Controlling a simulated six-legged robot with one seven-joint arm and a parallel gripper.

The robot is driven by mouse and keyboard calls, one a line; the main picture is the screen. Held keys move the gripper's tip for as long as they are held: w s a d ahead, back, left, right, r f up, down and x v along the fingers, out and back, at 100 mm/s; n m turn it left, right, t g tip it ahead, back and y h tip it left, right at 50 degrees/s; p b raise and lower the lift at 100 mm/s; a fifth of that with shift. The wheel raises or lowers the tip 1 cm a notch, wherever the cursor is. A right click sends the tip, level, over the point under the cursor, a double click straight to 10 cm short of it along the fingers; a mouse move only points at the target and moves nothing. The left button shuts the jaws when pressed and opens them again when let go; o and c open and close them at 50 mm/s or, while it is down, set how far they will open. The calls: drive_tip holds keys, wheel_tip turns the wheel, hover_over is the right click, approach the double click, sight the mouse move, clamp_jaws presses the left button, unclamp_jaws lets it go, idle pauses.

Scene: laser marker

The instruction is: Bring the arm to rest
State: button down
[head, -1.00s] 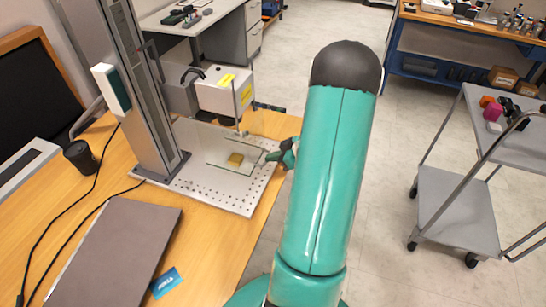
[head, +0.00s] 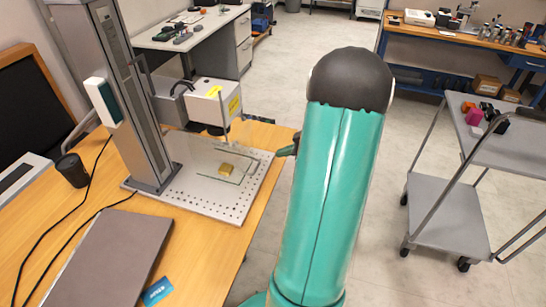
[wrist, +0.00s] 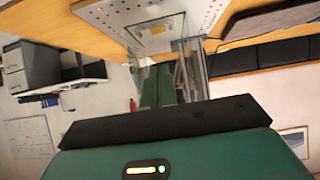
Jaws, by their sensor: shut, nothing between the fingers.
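My teal arm rises in the middle of the head view, its dark rounded joint at the top. My gripper (head: 286,151) shows only as a small dark part at the arm's left edge, by the right edge of the marker's base. It is shut and empty; the arm hides most of it. The laser marker has a white head (head: 214,103) on a grey column (head: 136,95) over a perforated base plate (head: 205,203). A small yellow block (head: 226,168) sits on the plate, behind a clear panel (head: 203,155). In the wrist view the plate (wrist: 112,17) appears at the top.
A grey cart (head: 450,215) stands at right. A workbench (head: 450,38) is at the back. Bare floor lies between desk and cart.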

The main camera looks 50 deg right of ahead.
drive_tip(key=shift+s+d+r, duration=0.2)
drive_tip(key=shift+s+r, duration=0.2)
drive_tip(key=shift+s, duration=0.1)
drive_tip(key=w+a+r+g, duration=0.2)
drive_tip(key=a+r, duration=0.1)
drive_tip(key=a, duration=0.4)
drive_tip(key=w+a+r+g+y, duration=0.1)
drive_tip(key=w+a+r, duration=0.15)
drive_tip(key=a, duration=0.55)
drive_tip(key=w+a+r+g, duration=0.1)
drive_tip(key=a+r+g, duration=0.1)
drive_tip(key=a+r, duration=0.35)
drive_tip(key=s+a+r+m+h, duration=0.2)
drive_tip(key=s+a, duration=0.3)
drive_tip(key=a, duration=0.5)
drive_tip(key=s+a+r+m+h, duration=0.2)
drive_tip(key=s+a+r, duration=0.2)
drive_tip(key=a, duration=0.6)
drive_tip(key=shift+s+a+h, duration=0.3)
drive_tip(key=shift+s+h, duration=0.05)
drive_tip(key=shift+h, duration=0.05)
drive_tip(key=shift+d, duration=0.2)
